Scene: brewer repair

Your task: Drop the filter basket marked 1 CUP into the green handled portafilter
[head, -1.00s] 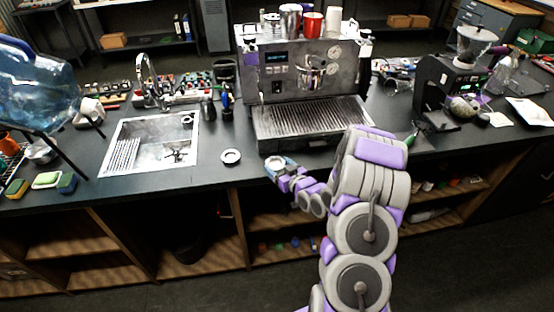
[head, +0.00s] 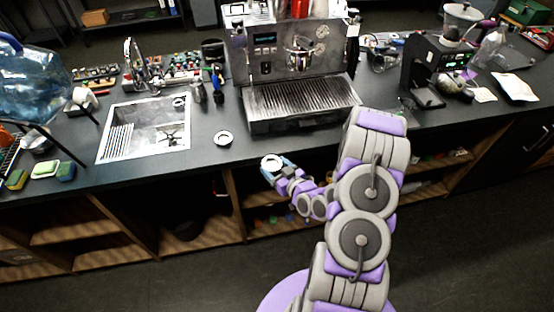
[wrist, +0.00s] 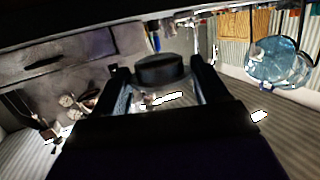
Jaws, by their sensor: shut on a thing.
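My gripper (head: 273,165) is in front of the counter's front edge, below the espresso machine in the head view. It is shut on a small round metal basket (head: 271,161). The basket also shows between the two dark fingers in the wrist view (wrist: 162,70). Its marking cannot be read. A second round, pale-rimmed piece (head: 223,138) lies on the counter to the left of the gripper; its marking cannot be read either. I cannot make out the green handled portafilter clearly; my arm covers part of the counter right of the machine.
The espresso machine (head: 292,60) with its drip tray (head: 300,100) stands behind the gripper. A sink (head: 146,130) is to the left, and a grinder (head: 432,72) to the right. Open shelves lie below.

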